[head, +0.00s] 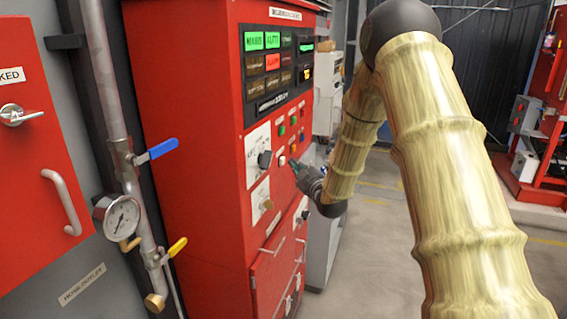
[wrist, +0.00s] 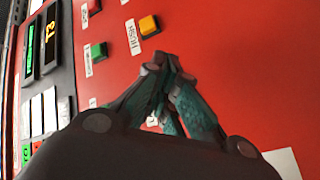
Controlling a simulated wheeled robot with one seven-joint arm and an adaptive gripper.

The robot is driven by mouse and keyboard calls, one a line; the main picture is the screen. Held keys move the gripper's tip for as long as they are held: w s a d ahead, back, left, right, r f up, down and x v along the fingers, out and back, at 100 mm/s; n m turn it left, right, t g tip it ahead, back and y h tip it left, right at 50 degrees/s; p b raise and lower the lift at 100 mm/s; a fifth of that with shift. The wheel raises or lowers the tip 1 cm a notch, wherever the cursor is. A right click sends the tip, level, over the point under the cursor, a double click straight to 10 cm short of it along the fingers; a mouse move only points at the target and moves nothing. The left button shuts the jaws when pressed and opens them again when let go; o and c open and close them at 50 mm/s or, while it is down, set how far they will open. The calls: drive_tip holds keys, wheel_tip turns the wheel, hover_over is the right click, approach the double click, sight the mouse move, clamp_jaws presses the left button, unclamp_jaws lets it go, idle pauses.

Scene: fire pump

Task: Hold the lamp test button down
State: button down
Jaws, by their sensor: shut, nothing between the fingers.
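The red control cabinet (head: 190,130) stands left of my arm, with a column of small push buttons on its front. A pale, whitish button (head: 283,160) low in that column may be the lamp test button; its label is too small to read. My gripper (head: 294,164) is shut and empty, its tips just right of that button. I cannot tell whether they touch it. In the wrist view the closed fingers (wrist: 165,68) point at the red panel (wrist: 235,60) and hide the panel behind them. No lamp test label is readable there.
In the wrist view a yellow button (wrist: 149,25) and a green button (wrist: 98,50) sit near the fingers. Dark rotary knobs (head: 265,159) are to the left. A blue-handled valve (head: 162,148) and a gauge (head: 122,217) stand further left. Floor (head: 385,250) is clear beneath the arm.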

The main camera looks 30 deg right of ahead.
drive_tip(key=shift+w+a, duration=0.1)
drive_tip(key=shift+w+a+b, duration=0.25)
drive_tip(key=shift+w+b, duration=0.05)
drive_tip(key=shift+b, duration=0.05)
drive_tip(key=shift+w+a, duration=0.3)
drive_tip(key=shift+w, duration=0.05)
idle(1.8)
drive_tip(key=shift+b, duration=0.3)
idle(1.7)
drive_tip(key=shift+s+d, duration=0.65)
drive_tip(key=shift+s, duration=0.05)
drive_tip(key=shift+s, duration=0.1)
drive_tip(key=shift+s+d+b, duration=0.4)
drive_tip(key=shift+s+d, duration=1.2)
drive_tip(key=shift+s, duration=0.2)
